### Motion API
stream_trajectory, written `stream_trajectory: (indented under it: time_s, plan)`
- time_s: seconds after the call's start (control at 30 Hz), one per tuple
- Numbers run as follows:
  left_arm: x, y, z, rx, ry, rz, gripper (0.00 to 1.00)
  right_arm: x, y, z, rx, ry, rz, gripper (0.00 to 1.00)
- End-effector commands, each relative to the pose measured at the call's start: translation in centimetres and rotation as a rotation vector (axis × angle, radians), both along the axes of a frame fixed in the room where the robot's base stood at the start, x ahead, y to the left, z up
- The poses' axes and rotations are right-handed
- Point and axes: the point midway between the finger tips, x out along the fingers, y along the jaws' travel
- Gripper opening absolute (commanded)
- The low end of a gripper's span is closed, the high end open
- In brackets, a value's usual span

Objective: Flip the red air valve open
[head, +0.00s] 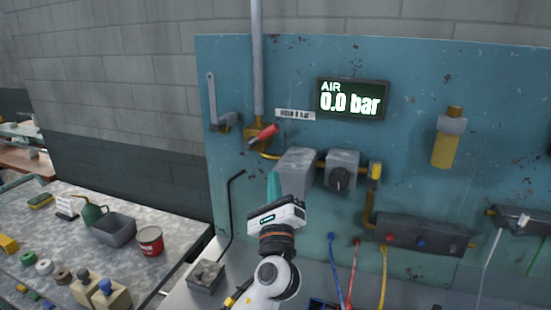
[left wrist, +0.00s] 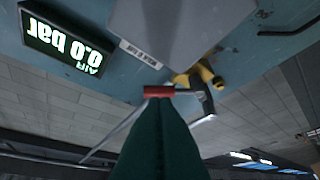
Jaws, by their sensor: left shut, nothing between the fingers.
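The red air valve handle (head: 264,134) sits on a brass valve body at the foot of a grey vertical pipe on the blue panel, and sticks out at a slant. My left gripper (head: 273,173) is shut and empty, its green fingers pointing up just below the handle. In the left wrist view the picture is upside down. The red handle (left wrist: 158,92) there lies across the tip of the shut green fingers (left wrist: 157,104); I cannot tell whether they touch. The air display (head: 352,99) reads 0.0 bar. My right gripper is not in view.
A grey box (head: 297,172) stands out from the panel right beside my left fingers. A regulator with a black knob (head: 340,178) is to its right. A grey lever (head: 212,100) hangs left of the pipe. A bench (head: 75,223) with small items is at lower left.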

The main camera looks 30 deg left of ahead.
Motion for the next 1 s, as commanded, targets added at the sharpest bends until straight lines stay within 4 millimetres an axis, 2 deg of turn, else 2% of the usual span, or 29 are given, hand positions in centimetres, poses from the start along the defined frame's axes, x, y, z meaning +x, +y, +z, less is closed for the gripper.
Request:
stream_trajectory:
  time_s: [0.3, 0.53, 0.7, 1.0]
  plan:
    - [3.7, 2.7, 2.8, 0.001, -0.001, 0.002, 0.00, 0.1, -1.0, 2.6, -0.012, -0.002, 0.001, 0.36]
    - [6.3, 4.5, 4.1, 0.000, -0.001, -0.001, 0.00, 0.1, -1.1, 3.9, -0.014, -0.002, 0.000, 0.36]
    - [7.0, 5.0, 4.3, -0.001, 0.000, -0.001, 0.00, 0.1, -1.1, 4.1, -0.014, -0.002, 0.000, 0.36]
    - [7.1, 5.0, 4.3, -0.002, 0.000, -0.001, 0.00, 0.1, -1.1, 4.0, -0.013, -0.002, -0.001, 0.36]
